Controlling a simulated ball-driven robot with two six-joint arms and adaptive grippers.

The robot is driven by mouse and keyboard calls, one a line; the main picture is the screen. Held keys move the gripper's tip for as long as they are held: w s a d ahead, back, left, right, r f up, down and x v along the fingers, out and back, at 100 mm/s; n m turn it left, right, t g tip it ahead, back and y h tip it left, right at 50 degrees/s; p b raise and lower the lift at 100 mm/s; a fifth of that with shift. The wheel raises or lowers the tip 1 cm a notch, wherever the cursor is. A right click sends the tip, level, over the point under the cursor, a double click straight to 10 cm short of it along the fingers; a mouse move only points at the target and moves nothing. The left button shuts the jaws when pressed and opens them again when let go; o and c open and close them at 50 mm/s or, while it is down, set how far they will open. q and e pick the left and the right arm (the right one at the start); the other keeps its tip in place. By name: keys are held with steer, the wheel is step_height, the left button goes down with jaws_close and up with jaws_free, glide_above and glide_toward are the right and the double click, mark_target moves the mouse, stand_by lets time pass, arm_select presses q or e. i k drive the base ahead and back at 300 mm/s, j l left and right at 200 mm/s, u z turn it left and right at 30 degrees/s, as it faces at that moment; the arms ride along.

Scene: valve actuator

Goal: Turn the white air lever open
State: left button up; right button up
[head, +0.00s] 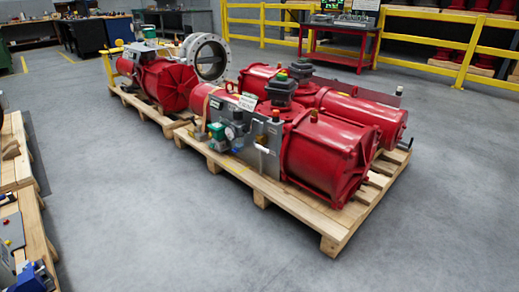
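A red valve actuator (325,152) with several cylinders lies on a wooden pallet in the middle of the head view. A grey control panel (262,150) with small fittings, a green part and a tag stands on its near left side. The lever's position is too small to make out. Neither of my grippers is in view.
The actuator's pallet (292,203) stands on open grey floor, clear in front. A second red actuator (168,84) sits on another pallet behind left. A yellow railing (440,42) and red workbench (340,42) stand at the back. Wooden pallets (36,235) line the left edge.

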mark_target(255, 143)
steer(key=i+l, duration=0.15)
steer(key=i, duration=0.35)
steer(key=i+l+z, duration=0.1)
steer(key=i, duration=0.4)
steer(key=i+j+z, duration=0.1)
steer(key=i+j, duration=0.55)
steer(key=i+j+z, duration=0.15)
steer(key=i+j, duration=0.5)
steer(key=j, duration=0.2)
steer(key=j+z, duration=0.1)
steer(key=j, duration=1.3)
